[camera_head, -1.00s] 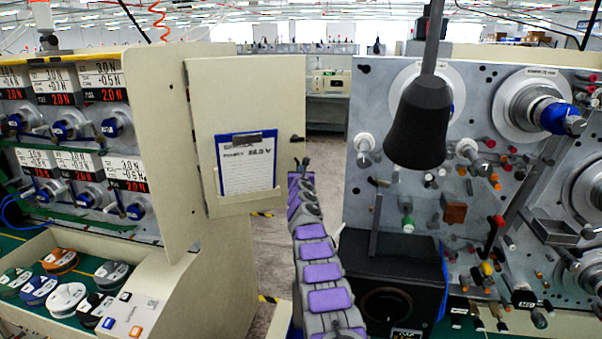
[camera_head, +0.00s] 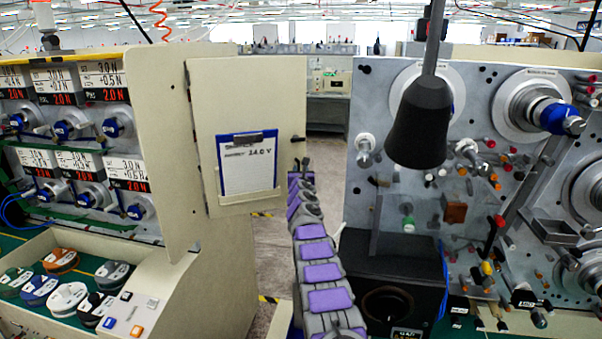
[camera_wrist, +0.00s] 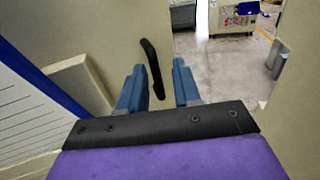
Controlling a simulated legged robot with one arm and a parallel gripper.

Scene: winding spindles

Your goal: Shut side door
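The side door (camera_head: 281,95) is a cream panel that stands out from the edge of the left cabinet, swung open. It carries a clipboard with a white sheet (camera_head: 246,172). In the wrist view the door (camera_wrist: 85,28) fills the left side, with a black curved handle (camera_wrist: 150,62) near its free edge. My gripper (camera_wrist: 158,78) has two blue fingers spread apart, with the handle showing in the gap between them. I cannot tell whether they touch it. In the head view my gripper (camera_head: 301,164) is small and sits at the door's right edge.
The left cabinet (camera_head: 160,130) has several displays and knobs, with a tray of spools (camera_head: 68,298) below. A grey spindle panel (camera_head: 365,110) and a black box (camera_head: 390,265) stand to the right.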

